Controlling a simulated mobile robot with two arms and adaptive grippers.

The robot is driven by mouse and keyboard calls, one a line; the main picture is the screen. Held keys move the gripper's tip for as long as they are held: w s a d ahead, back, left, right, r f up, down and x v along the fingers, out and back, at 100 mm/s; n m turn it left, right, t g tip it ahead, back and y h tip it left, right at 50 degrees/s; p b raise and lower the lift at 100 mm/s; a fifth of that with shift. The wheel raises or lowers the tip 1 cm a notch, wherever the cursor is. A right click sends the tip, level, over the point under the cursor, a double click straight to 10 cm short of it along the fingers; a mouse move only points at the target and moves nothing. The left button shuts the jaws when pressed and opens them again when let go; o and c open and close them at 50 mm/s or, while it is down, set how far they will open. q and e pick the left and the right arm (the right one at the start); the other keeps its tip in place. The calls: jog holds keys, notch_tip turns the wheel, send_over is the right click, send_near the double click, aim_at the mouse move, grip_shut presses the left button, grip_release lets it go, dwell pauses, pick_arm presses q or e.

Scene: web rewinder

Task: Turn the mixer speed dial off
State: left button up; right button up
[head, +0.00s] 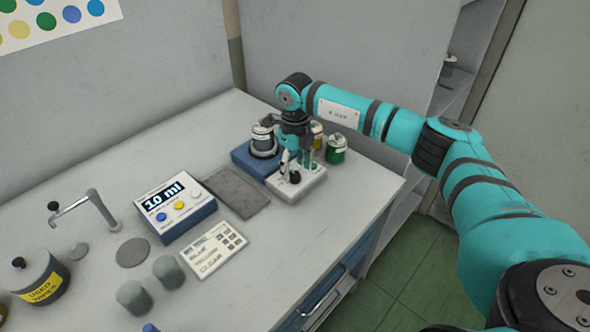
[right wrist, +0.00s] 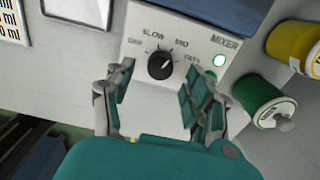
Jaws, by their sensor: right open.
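The mixer's white control panel (right wrist: 158,107) shows in the right wrist view, with OFF, SLOW, MID and FAST marks. Its black speed dial (right wrist: 161,65) is in the middle; I cannot tell for certain which mark it points at. In the head view the panel (head: 312,185) is at the table's right end, in front of the blue mixer base (head: 246,162). My right gripper (head: 292,168) is open and points down over the panel; its fingers (right wrist: 156,82) are on either side of the dial, not closed on it. My left gripper is not in view.
A green jar (right wrist: 258,95) and a yellow jar (right wrist: 293,48) stand just right of the panel. A grey mat (head: 232,191) and a dispenser reading 10 ml (head: 176,212) lie to the left. The table front right of the label card (head: 213,250) is clear.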

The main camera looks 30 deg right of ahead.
aim_at(295, 177)
jog(key=shift+f, duration=1.15)
grip_shut()
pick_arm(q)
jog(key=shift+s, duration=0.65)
